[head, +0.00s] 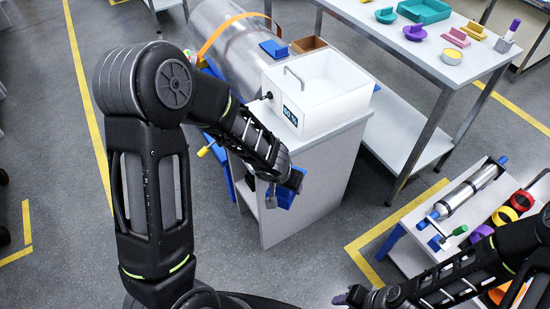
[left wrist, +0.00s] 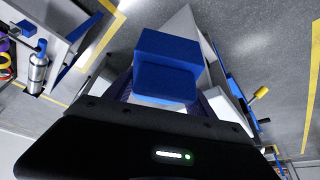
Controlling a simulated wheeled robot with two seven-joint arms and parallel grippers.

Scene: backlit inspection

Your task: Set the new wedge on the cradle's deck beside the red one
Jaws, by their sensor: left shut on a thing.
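My left gripper (head: 284,190) is shut on a blue wedge-like block (left wrist: 168,62), which fills the space between its fingers in the left wrist view. In the head view the block (head: 283,199) hangs in front of the white cabinet's left side, partly hidden by the gripper. A large silver cylinder (head: 228,45) with an orange strap lies behind, with blue support parts around it that look like the cradle; its deck is mostly hidden by my arm and the cabinet. I cannot make out the red wedge. My right gripper (head: 350,297) is low at the bottom, its fingers unclear.
A white cabinet (head: 297,195) carries an open white basin (head: 318,95) with a small display. Another blue block (head: 273,49) sits beside the cylinder. A table (head: 400,38) with coloured parts stands at back right. A low bench (head: 410,257) with a smaller cylinder is at right.

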